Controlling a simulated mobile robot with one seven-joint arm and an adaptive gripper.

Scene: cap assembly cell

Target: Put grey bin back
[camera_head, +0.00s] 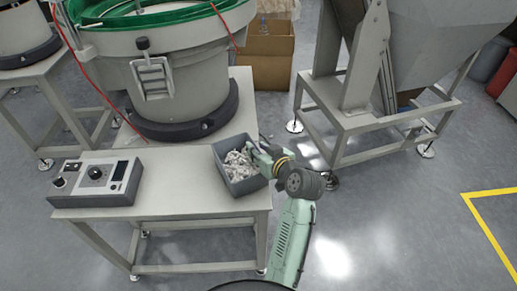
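The grey bin (248,187) sits at the right end of the grey table (190,205), holding a heap of whitish parts (237,166). My gripper (256,152) is at the bin's right rear rim, reaching in from the right. Its fingers are small and partly overlap the rim and contents. I cannot tell whether they are closed on the rim or only beside it. The underside of the bin is hidden, so whether it rests fully on the table is unclear.
A bowl feeder (185,85) with a green rim stands behind the bin. A control box (97,182) sits at the table's left. A cardboard box (272,45) is behind. A hopper on a metal frame (370,120) stands at right. Floor at lower right is clear.

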